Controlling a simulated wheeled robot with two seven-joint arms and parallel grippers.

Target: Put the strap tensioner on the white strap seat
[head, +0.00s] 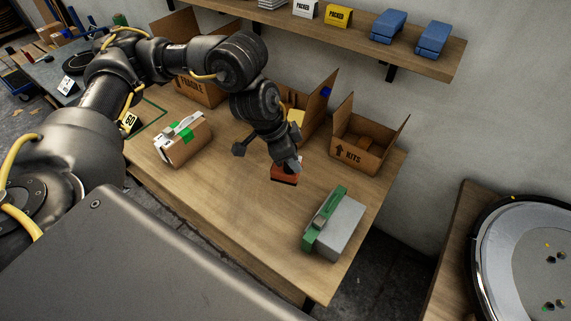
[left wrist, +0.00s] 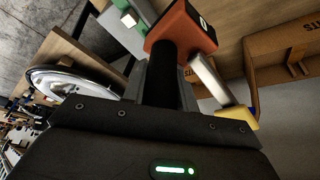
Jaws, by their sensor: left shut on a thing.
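The strap tensioner (head: 284,177), an orange-red tool, is held low over the middle right of the workbench. My left gripper (head: 289,164) is shut on it. In the left wrist view the tensioner's orange head (left wrist: 184,30) and dark handle (left wrist: 161,75) show between the fingers. To the left, a cardboard box (head: 188,150) with green patches carries a white strap with a pale seat (head: 179,127) on top. The tensioner is well to the right of that seat. My right gripper is not in view.
A grey box (head: 345,230) with a green strap stands at the bench's right end. Open cartons, including the KITS carton (head: 361,155), line the back. A wall shelf (head: 426,63) holds blue packs and PACKED cards. Bare bench top (head: 232,196) lies between the strapped boxes.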

